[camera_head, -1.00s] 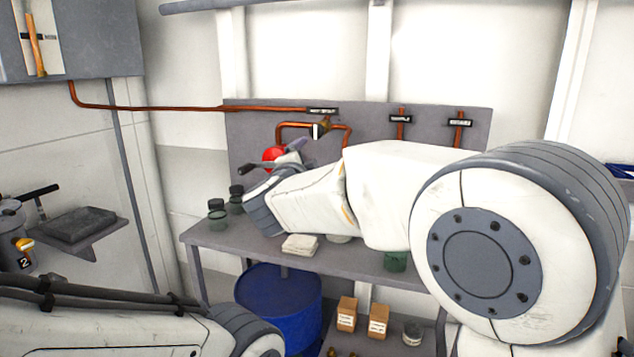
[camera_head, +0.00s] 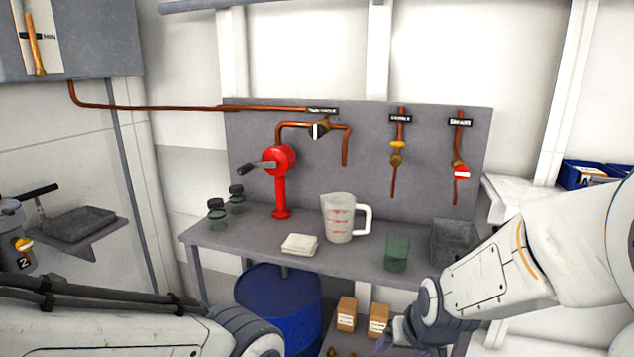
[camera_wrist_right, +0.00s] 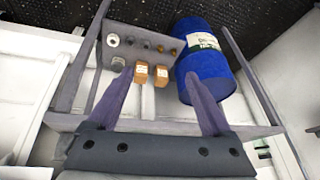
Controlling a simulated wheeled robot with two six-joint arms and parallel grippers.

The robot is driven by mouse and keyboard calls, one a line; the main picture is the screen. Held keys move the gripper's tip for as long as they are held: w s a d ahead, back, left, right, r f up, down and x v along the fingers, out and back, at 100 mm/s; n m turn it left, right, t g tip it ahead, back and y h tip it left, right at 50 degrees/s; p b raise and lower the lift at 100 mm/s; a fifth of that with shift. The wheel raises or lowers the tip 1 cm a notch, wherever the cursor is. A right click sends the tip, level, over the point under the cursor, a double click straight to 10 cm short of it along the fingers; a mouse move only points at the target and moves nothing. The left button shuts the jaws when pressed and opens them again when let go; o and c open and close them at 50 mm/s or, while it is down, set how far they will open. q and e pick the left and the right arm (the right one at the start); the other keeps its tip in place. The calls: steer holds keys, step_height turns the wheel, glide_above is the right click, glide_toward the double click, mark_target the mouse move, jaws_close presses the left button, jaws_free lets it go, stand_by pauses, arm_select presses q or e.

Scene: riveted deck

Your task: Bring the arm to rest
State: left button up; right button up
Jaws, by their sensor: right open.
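My right gripper (camera_head: 388,344) hangs low at the front edge of the bench, in front of the lower shelf, and is partly cut by the bottom of the head view. In the right wrist view its two purple fingers (camera_wrist_right: 158,76) stand wide apart with nothing between them. My right arm comes in from the right edge and reaches down to the left. My left arm lies along the bottom left of the head view; its gripper is out of frame.
The bench (camera_head: 260,240) carries a red hand pump (camera_head: 281,185), a measuring jug (camera_head: 339,218), white cloths (camera_head: 300,245) and a green container (camera_head: 397,253). Below are a blue drum (camera_head: 280,305), also in the wrist view (camera_wrist_right: 205,62), and small boxes (camera_head: 347,314).

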steer(key=s+d+f+g, duration=0.2)
steer(key=s+d+f, duration=0.1)
steer(key=s, duration=0.3)
steer(key=s+a+r+n+g, duration=0.2)
steer(key=s+a+r+n, duration=0.2)
steer(key=s+a, duration=0.3)
steer(key=s+a+r+n+g, duration=0.1)
steer(key=s+a+r+n, duration=0.25)
steer(key=s+a, duration=0.4)
step_height(320, 180, up, 13)
steer(key=p, duration=1.4)
steer(key=shift+d, duration=0.45)
steer(key=shift+w+f+n, duration=0.1)
steer(key=shift+f+n, duration=0.05)
steer(key=shift+n, duration=0.1)
